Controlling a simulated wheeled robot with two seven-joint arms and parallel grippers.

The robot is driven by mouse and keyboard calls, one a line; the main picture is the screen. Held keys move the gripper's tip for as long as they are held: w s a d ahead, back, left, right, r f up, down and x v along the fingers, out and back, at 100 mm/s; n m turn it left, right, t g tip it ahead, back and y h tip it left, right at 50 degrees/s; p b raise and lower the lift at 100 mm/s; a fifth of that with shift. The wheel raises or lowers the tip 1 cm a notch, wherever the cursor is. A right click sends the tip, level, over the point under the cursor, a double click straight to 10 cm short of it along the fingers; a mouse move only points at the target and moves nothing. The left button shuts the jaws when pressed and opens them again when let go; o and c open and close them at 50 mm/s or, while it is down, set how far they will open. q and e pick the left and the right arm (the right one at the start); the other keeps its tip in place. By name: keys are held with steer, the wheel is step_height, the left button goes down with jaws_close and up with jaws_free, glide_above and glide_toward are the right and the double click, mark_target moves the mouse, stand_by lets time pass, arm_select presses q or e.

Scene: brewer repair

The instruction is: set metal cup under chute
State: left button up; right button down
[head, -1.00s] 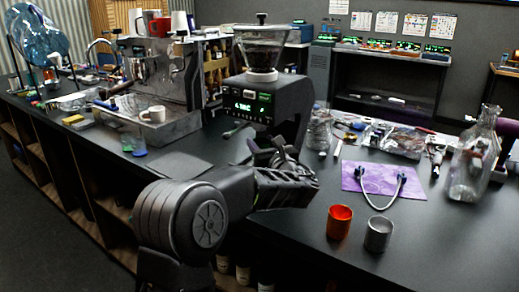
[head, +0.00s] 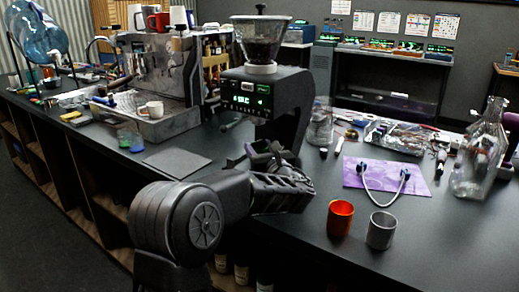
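The metal cup (head: 381,230), grey and upright, stands on the black counter at the lower right, just right of an orange cup (head: 340,218). The black grinder (head: 250,95), with a clear hopper and lit display, stands at the middle. A small dark spout (head: 232,123), seemingly the chute, sticks out low at its left. No cup shows under it. My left gripper (head: 262,155) is in front of the grinder's lower part, well left of the metal cup. Its fingers look spread and empty, partly hidden by my forearm. My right gripper is not in view.
A purple mat (head: 388,178) with a pale looped cable lies behind the cups. A glass bottle (head: 482,155) stands at the right. An espresso machine (head: 160,80) with a white cup on its tray is at the left. The counter's front right is clear.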

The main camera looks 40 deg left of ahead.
arm_select(q)
steer(key=o, duration=0.4)
steer(key=shift+o, duration=0.2)
steer(key=shift+r, duration=0.15)
steer(key=v, duration=1.2)
